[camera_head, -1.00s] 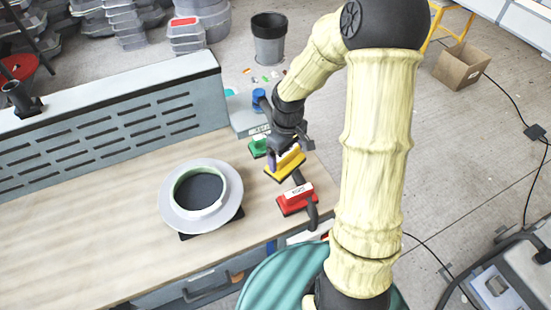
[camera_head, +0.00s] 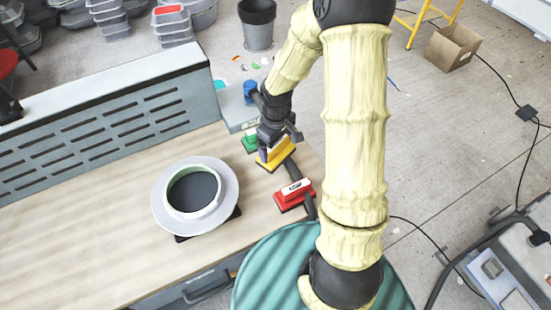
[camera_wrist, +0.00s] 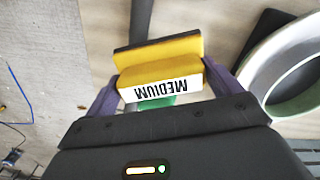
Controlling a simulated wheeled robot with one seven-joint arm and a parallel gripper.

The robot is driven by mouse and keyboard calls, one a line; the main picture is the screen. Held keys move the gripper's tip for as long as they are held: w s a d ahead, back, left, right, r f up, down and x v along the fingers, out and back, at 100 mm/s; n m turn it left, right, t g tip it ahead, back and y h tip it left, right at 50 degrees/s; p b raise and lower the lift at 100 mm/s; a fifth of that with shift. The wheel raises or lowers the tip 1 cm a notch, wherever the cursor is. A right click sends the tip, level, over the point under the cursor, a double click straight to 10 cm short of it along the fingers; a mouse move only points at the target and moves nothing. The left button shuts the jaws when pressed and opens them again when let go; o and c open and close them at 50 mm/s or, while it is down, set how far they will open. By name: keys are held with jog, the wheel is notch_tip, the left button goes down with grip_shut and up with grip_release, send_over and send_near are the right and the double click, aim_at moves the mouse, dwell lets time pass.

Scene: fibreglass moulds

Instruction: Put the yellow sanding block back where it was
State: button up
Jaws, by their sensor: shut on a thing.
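The yellow sanding block (camera_head: 274,156) is in my gripper (camera_head: 268,148) near the right end of the bench. In the wrist view it lies between my purple fingers (camera_wrist: 160,85), and its white label (camera_wrist: 160,90) reads MEDIUM upside down. The block has a dark pad along one side. A green block (camera_head: 249,143) sits just behind and left of it; a bit of green (camera_wrist: 157,102) shows past the label. A red block (camera_head: 293,195) with a white label sits in front. I cannot tell whether the yellow block touches the surface below.
A round grey mould ring (camera_head: 162,208) stands on the bench (camera_head: 70,240) to the left. A slotted grey panel (camera_head: 110,125) runs along the back. A blue can (camera_head: 249,92) stands behind the blocks. A dark strip (camera_head: 291,169) runs between the yellow and red blocks.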

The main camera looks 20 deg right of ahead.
aim_at(276, 157)
jog(key=shift+f, duration=1.3)
jog(key=shift+f, duration=0.1)
jog(key=shift+f, duration=1.8)
jog(key=shift+f, duration=0.15)
jog(key=o, duration=0.7)
jog(key=shift+o, duration=0.2)
